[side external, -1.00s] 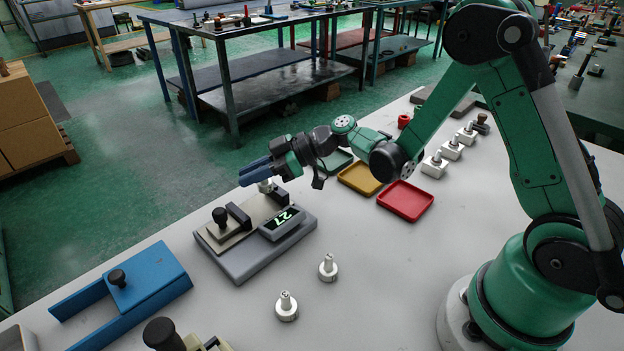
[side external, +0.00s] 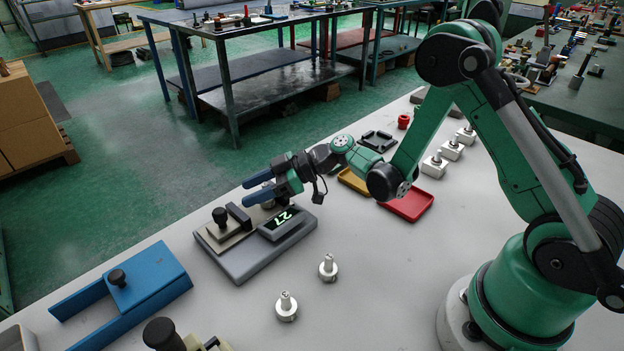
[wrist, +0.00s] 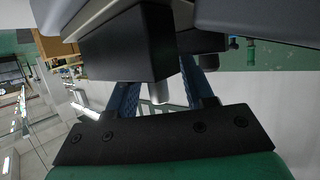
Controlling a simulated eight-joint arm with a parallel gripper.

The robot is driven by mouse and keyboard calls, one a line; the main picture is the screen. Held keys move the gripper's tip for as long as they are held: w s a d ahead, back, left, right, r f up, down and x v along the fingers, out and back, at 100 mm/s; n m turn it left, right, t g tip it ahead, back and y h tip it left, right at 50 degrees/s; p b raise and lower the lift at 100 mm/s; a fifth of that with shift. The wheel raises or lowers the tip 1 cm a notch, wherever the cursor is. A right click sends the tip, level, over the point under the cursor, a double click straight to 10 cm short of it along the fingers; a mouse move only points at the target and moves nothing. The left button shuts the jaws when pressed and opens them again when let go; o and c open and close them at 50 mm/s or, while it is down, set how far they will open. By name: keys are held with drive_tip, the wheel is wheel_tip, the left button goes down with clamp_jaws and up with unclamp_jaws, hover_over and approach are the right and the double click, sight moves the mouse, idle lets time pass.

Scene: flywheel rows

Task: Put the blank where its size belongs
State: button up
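A grey measuring gauge (side external: 262,257) with a display (side external: 282,222) reading 27 stands on the bench. A pale blank (side external: 268,204) is at the gauge's far end, mostly hidden by my gripper. My gripper (side external: 252,190) is low over that end, its blue fingers spread. In the wrist view a grey stem (wrist: 158,90) shows between the fingers (wrist: 160,100), with gaps on both sides. A yellow tray (side external: 355,181) and a red tray (side external: 408,203) lie to the right; a green tray is hidden behind my arm.
Two white knobbed flywheels (side external: 286,308) (side external: 328,268) stand in front of the gauge. A blue fixture (side external: 125,295) is at left. White blocks with posts (side external: 434,166), a black holder (side external: 378,141) and a red ring (side external: 403,122) are farther back.

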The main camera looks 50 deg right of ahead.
sight(267, 184)
drive_tip(key=v, duration=0.5)
drive_tip(key=shift+d+f, duration=0.1)
drive_tip(key=shift+s+d+r, duration=0.1)
drive_tip(key=shift+s+r, duration=0.05)
drive_tip(key=shift+r, duration=0.05)
drive_tip(key=shift+s+r+m, duration=0.1)
drive_tip(key=shift+r+m, duration=0.2)
drive_tip(key=s+d+r+m+h, duration=0.2)
drive_tip(key=s+r+m+h, duration=0.5)
drive_tip(key=s+m+h, duration=0.2)
drive_tip(key=shift+s+d+m+g+h, duration=0.2)
drive_tip(key=shift+s+m+g+h, duration=0.15)
drive_tip(key=shift+s+h, duration=0.3)
drive_tip(key=shift+o, duration=0.4)
drive_tip(key=shift+s+d+m+h, duration=0.25)
drive_tip(key=shift+s+d, duration=0.05)
drive_tip(key=shift+s, duration=0.1)
drive_tip(key=shift+w, duration=0.1)
